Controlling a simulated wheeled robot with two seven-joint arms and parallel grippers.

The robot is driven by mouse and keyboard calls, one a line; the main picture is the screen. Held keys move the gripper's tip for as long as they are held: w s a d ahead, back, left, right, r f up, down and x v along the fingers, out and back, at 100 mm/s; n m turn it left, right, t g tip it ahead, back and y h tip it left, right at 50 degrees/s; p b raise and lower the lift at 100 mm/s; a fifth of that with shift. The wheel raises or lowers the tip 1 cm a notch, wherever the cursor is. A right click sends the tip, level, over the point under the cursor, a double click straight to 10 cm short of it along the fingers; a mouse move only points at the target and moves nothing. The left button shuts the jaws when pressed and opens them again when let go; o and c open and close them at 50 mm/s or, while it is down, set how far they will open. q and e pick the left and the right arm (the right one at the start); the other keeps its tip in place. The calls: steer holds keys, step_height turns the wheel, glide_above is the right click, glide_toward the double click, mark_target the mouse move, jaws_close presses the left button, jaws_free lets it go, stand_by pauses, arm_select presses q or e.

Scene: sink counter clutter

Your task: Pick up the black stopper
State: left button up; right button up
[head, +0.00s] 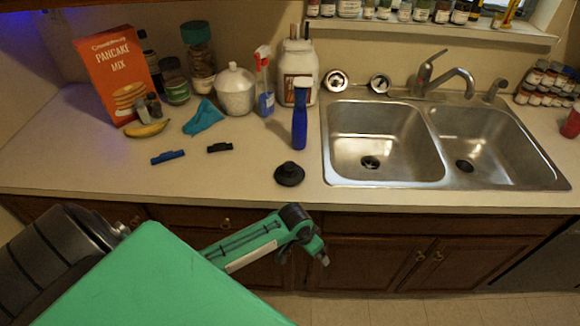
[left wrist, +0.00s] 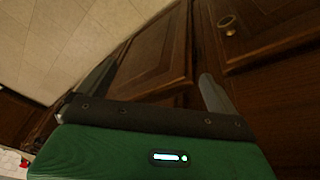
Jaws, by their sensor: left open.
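The black stopper (head: 289,174) is a round, dark disc with a raised knob. It lies on the counter near the front edge, left of the sink, in the head view. My left gripper (head: 322,258) hangs in front of the lower cabinets, below the counter edge and apart from the stopper. In the left wrist view my left gripper (left wrist: 157,88) shows two spread fingers with nothing between them, facing cabinet doors and floor. The stopper does not show in the left wrist view. My right gripper is in neither view.
A blue bottle (head: 300,122) stands just behind the stopper. The double sink (head: 385,186) is to its right. A black clip (head: 220,147), a blue clip (head: 168,157) and a teal cloth (head: 204,117) lie to the left. The counter immediately around the stopper is clear.

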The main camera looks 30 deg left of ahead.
arm_select(q)
step_height(320, 180, up, 12)
steer(key=d+m+p, duration=0.1)
steer(key=m, duration=0.1)
step_height(320, 180, up, 18)
steer(key=n+g+y, duration=0.2)
steer(key=n+g, duration=0.1)
glide_above(290, 165)
steer(key=s, duration=0.1)
steer(key=f+p, duration=0.1)
steer(key=f, duration=0.4)
steer(key=f+p, duration=0.1)
steer(key=f, duration=0.1)
steer(key=shift+w+d+f+p, duration=0.1)
steer(key=shift+d+f+p, duration=0.2)
steer(key=shift+f, duration=0.1)
steer(key=shift+a+f+p, duration=0.1)
steer(key=shift+f+p, duration=0.2)
steer(key=f, duration=0.1)
steer(key=f+p, duration=0.1)
steer(key=f, duration=0.1)
steer(key=shift+w+a+f+p, duration=0.2)
steer(key=shift+w+f+p, duration=0.1)
steer(key=shift+f, duration=0.5)
steer(key=c, duration=0.8)
